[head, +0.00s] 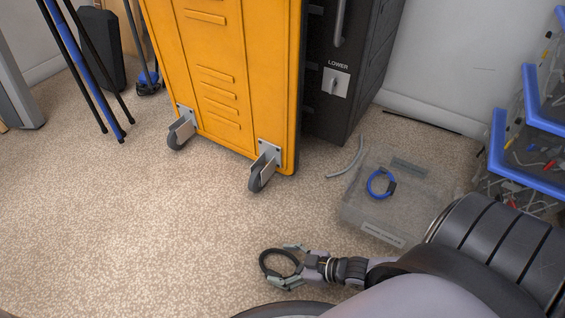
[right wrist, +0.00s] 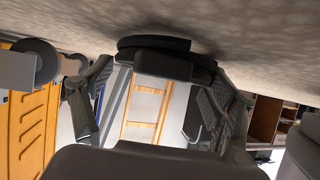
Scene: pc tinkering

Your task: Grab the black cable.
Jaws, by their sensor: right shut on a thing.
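The black cable (head: 263,265) is a coiled ring held above the speckled floor, low in the middle of the head view. My right gripper (head: 285,266) comes in from the right and is shut on the ring, with one finger on its upper side and one on its lower side. In the right wrist view the cable shows as a dark coil (right wrist: 153,57) between the fingers. Part of the coil is hidden by the gripper. My left gripper is not in view.
A clear plastic bin (head: 350,214) with a blue coiled cable (head: 377,190) stands on the floor. An orange wheeled cabinet (head: 222,75) and a dark cabinet (head: 340,60) stand behind. Blue-edged racks (head: 530,175) are at the right.

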